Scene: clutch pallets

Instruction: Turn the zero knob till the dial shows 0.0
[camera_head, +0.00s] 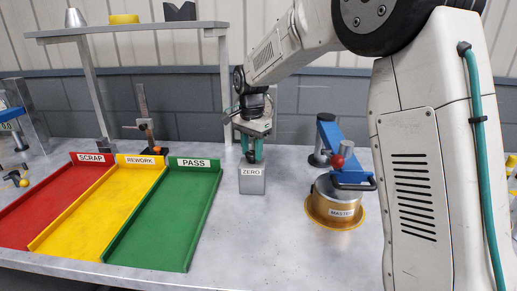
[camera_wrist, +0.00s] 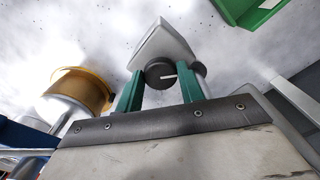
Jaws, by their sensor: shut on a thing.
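The grey block labelled ZERO (camera_head: 252,181) stands on the table right of the green tray. My gripper (camera_head: 252,157) points down onto its top, with its green fingers on either side of the zero knob. In the wrist view the dark round knob (camera_wrist: 160,73) with a white mark sits between the fingers, and the gripper is shut on it. The light grey block (camera_wrist: 163,45) shows behind the knob. A blue gauge (camera_head: 9,113) at the far left edge carries a small display, partly cut off; its reading is too small to be sure of.
Red SCRAP (camera_head: 40,205), yellow REWORK (camera_head: 85,205) and green PASS (camera_head: 165,220) trays lie left of the block. A shelf (camera_head: 130,30) rises behind.

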